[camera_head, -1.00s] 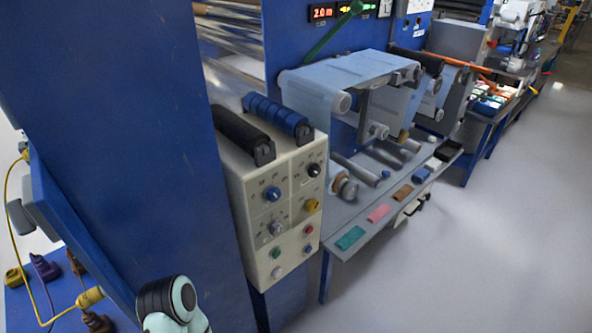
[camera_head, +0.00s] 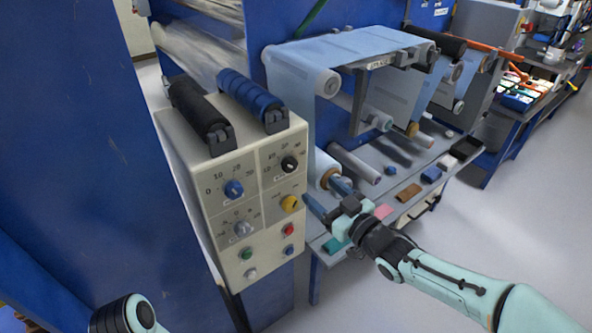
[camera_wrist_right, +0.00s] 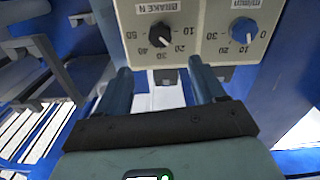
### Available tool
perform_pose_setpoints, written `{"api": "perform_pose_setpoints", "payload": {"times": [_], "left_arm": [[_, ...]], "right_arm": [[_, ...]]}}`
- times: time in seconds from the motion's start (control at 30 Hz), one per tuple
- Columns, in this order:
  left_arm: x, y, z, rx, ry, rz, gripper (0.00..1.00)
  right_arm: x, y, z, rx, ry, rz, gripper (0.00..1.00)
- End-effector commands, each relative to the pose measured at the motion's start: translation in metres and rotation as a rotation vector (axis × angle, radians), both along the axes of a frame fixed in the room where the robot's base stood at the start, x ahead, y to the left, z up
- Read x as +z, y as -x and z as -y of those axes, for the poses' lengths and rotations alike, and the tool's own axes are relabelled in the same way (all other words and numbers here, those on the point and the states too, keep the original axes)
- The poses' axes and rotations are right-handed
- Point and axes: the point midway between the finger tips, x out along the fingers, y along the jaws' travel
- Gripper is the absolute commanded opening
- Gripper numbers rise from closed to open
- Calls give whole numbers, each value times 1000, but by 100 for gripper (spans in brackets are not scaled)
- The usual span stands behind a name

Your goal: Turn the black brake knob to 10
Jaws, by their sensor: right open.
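The black brake knob (camera_head: 289,164) is at the upper right of the cream control box (camera_head: 217,222) in the head view. In the right wrist view the black knob (camera_wrist_right: 160,35) appears upside down under a BRAKE N label, with numbers 10 to 50 around it. Its white mark seems to lie between 20 and 30. My right gripper (camera_head: 322,192) is open and empty, right of the box and apart from the knob. Its two fingers point at the box's face in the wrist view (camera_wrist_right: 160,72). My left gripper is out of view.
A blue knob (camera_head: 234,189), a grey knob (camera_head: 243,228), a yellow knob (camera_head: 290,203) and several coloured buttons share the panel. Black and blue rollers (camera_head: 252,97) top the box. A film machine with rollers (camera_head: 374,121) and a shelf stands to the right.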

Motion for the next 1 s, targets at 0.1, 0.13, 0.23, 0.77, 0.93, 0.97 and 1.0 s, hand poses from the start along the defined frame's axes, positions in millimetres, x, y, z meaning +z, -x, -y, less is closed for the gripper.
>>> {"api": "perform_pose_setpoints", "payload": {"times": [0.1, 0.13, 0.23, 0.77, 0.93, 0.97, 1.0], "left_arm": [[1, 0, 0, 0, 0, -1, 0], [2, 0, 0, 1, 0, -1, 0], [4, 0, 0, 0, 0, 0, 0], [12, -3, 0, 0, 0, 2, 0], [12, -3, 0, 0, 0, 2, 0], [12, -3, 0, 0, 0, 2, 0], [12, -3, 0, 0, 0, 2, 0]], "right_arm": [[0, -21, -17, 4, -5, -3, 69], [0, -26, -22, 4, -6, -2, 69], [0, -44, -34, 3, -5, -3, 69], [-1, -89, -64, -2, -1, -4, 69], [-1, -88, -63, -2, -1, -4, 69], [-1, -88, -64, -2, -1, -4, 66], [-1, -88, -63, -2, -1, -4, 53]]}}
